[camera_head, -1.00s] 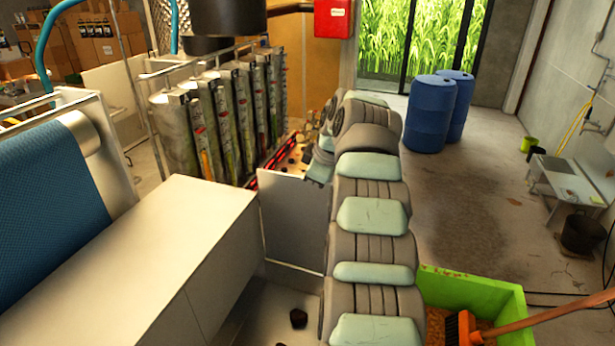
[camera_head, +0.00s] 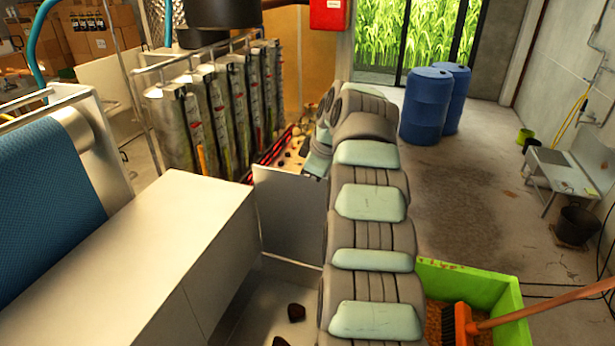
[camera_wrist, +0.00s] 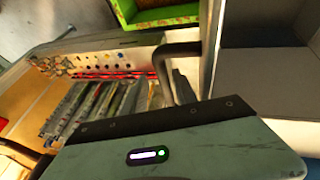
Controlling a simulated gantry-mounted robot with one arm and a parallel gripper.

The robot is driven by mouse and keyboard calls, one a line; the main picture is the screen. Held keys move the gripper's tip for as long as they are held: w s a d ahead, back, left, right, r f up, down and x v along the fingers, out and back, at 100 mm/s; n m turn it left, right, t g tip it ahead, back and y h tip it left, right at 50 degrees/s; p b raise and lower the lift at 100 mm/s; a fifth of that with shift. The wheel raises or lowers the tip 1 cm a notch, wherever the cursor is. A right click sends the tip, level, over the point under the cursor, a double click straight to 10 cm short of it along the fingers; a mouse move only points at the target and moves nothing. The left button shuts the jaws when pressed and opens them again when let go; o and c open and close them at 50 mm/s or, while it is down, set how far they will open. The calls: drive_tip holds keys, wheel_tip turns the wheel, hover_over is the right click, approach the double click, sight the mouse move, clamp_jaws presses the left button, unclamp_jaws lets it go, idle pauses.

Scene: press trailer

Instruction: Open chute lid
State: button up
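My gripper (camera_wrist: 175,145) shows in the wrist view as a grey-green housing with a black strip; its fingertips cannot be made out. In the head view my arm reaches forward and bends left near the press, where its end is small and partly hidden. A black bent bar (camera_wrist: 180,48) stands just beyond the housing in the wrist view; I cannot tell whether it is a handle or a finger. No part is clearly recognisable as the chute lid. An upright pale panel (camera_head: 290,212) stands left of my arm, beside the press plates (camera_head: 222,108).
A large white box (camera_head: 165,225) fills the lower left, beside a blue belt (camera_head: 45,215). A green bin (camera_head: 475,280) with a broom (camera_head: 465,325) is at the lower right. Blue barrels (camera_head: 428,105) stand behind. Open floor (camera_head: 480,190) lies right of my arm.

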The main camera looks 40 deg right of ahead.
drive_tip(key=shift+s+r, duration=0.1)
drive_tip(key=b+v, duration=0.1)
drive_tip(key=v, duration=0.9)
drive_tip(key=shift+r, duration=0.3)
drive_tip(key=shift+s, duration=0.15)
